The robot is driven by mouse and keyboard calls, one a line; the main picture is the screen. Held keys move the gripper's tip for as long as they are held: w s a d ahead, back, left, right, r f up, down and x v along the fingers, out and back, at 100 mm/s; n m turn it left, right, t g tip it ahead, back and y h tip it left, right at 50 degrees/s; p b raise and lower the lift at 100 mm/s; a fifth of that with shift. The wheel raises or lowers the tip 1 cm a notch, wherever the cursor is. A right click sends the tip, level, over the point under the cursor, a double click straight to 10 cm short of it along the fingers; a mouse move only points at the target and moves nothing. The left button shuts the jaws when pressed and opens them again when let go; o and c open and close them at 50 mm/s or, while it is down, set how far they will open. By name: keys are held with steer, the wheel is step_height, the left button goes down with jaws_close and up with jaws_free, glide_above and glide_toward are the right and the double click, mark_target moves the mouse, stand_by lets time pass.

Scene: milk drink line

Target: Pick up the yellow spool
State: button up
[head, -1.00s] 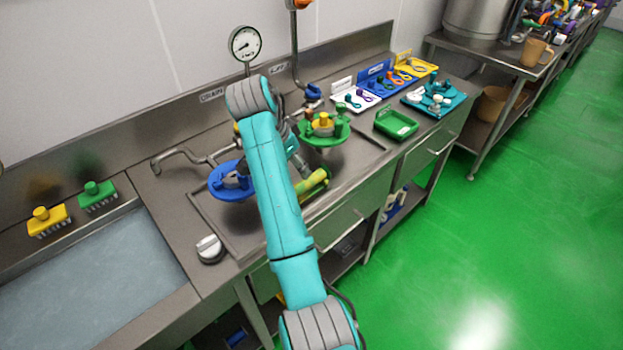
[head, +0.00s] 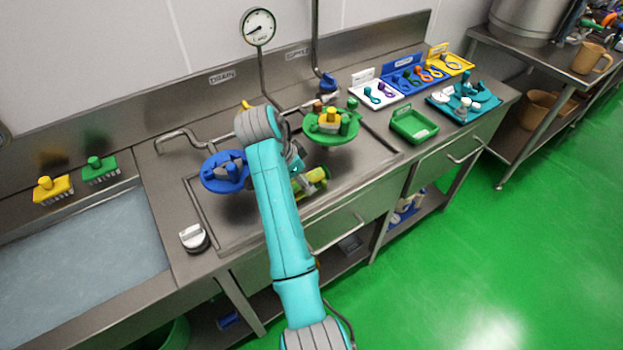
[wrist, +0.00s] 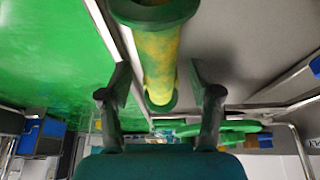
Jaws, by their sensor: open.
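The yellow spool, with green flanged ends, lies at the front of the sink area in the head view (head: 312,181), partly hidden behind my arm. In the wrist view the spool (wrist: 158,62) runs lengthwise up the middle, its near flange end at the top edge. My gripper (wrist: 160,80) is open, with one finger on each side of the spool's lower part. I cannot tell whether either finger touches it. In the head view my gripper is mostly hidden behind my arm.
A blue round dish (head: 208,184) is left of my arm, and a green round dish (head: 318,137) holding small parts is right of it. A green tray (head: 413,138) and a teal tray (head: 440,101) stand further right. A faucet (head: 180,137) rises behind the blue dish.

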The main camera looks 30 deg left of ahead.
steer(key=shift+f, duration=0.25)
stand_by(0.6)
jaws_close()
